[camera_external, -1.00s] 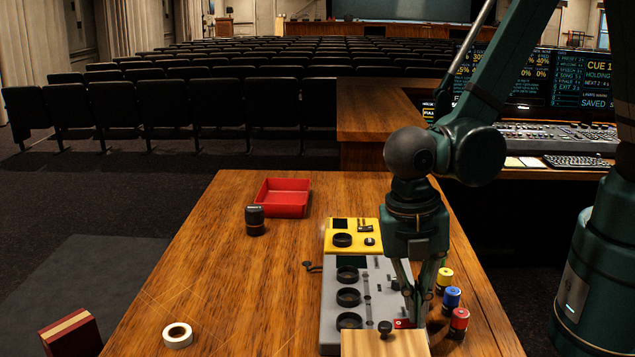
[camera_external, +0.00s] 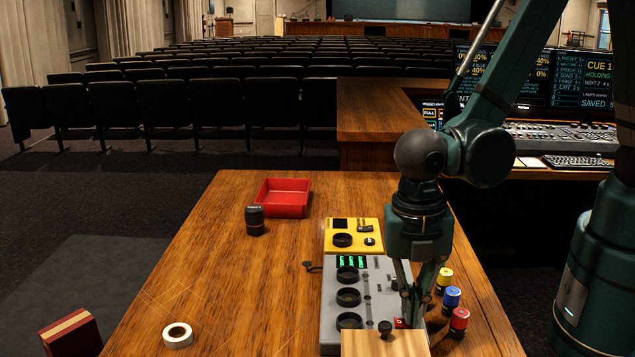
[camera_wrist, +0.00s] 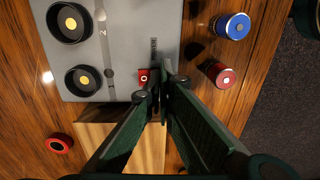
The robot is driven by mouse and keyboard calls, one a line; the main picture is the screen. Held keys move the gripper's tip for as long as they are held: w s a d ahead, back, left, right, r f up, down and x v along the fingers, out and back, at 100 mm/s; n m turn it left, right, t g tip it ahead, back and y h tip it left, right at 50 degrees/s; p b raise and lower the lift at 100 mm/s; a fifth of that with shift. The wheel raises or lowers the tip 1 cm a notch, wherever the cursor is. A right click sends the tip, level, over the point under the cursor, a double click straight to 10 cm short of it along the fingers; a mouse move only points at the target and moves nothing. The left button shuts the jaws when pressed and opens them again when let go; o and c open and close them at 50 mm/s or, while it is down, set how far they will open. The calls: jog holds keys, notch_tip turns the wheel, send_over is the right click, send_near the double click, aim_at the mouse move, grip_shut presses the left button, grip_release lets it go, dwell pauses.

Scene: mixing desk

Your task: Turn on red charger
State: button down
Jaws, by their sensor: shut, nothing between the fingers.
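The grey charger (camera_external: 330,310) has three round black bays, which face up. Three green displays (camera_external: 353,262) glow at its far end in the external view. A small red switch (camera_external: 400,322) sits at its near right corner and shows clearly in the wrist view (camera_wrist: 144,76). My gripper (camera_wrist: 165,86) is shut and empty, its tips just right of the red switch in the wrist view. In the external view my gripper (camera_external: 411,323) reaches down at that corner and partly hides it. I cannot tell whether the tips touch the switch.
A yellow device (camera_external: 368,228) adjoins the charger's far end. Yellow-topped (camera_external: 444,277), blue-topped (camera_external: 452,295) and red-topped (camera_external: 459,320) cylinders stand close right of my gripper. A wooden block (camera_external: 360,345) is in front.

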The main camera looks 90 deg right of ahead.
jog(key=shift+w+r, duration=0.15)
jog(key=shift+w, duration=0.15)
dwell(0.4)
notch_tip(320, 180, up, 14)
jog(key=s+p, duration=0.1)
jog(key=p, duration=0.1)
jog(key=shift+s+p, duration=0.35)
jog(key=shift+p, duration=0.05)
dwell(0.3)
jog(key=shift+d, duration=0.1)
dwell(0.6)
jog(key=s+d+r+m+t+b, duration=0.2)
jog(key=s+d+r+m+t, duration=0.2)
jog(key=d+m, duration=0.5)
jog(key=s+d+r+m+t+b, duration=0.2)
jog(key=s+d+r+m+t, duration=0.1)
jog(key=s+d+r+m, duration=0.5)
jog(key=shift+s+d+r+m+t, duration=0.25)
jog(key=shift+s+d+m+t, duration=0.25)
jog(key=shift+d, duration=0.6)
dwell(2.3)
